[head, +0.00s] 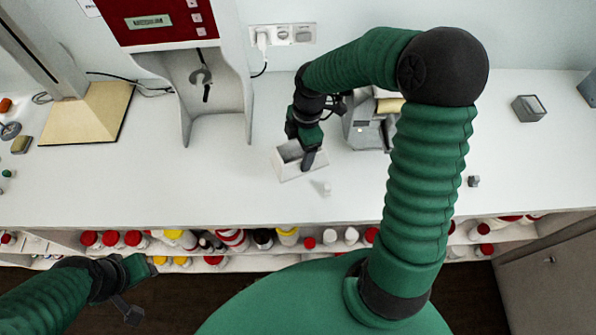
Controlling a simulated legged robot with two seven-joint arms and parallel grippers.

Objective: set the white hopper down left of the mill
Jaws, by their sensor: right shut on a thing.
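The white hopper (289,172) is a small open-topped box, grey inside, at the counter's middle, left of the mill. My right gripper (308,160) reaches down from behind and is shut on its right wall. The hopper is low over the counter or touching it; I cannot tell which. The grey mill (362,134) stands just right of my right gripper, with a tan part on top; my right arm hides some of it. My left gripper (142,292) is empty at the lower left, in front of the counter, its fingers apart.
A small pale piece (321,187) lies right of the hopper, near the counter's front. A red and grey machine (180,60) stands behind left, beside a tan-based stand (88,115). A grey box (529,108) is at right. Several bottles fill the shelf (60,248) below. The front left counter is clear.

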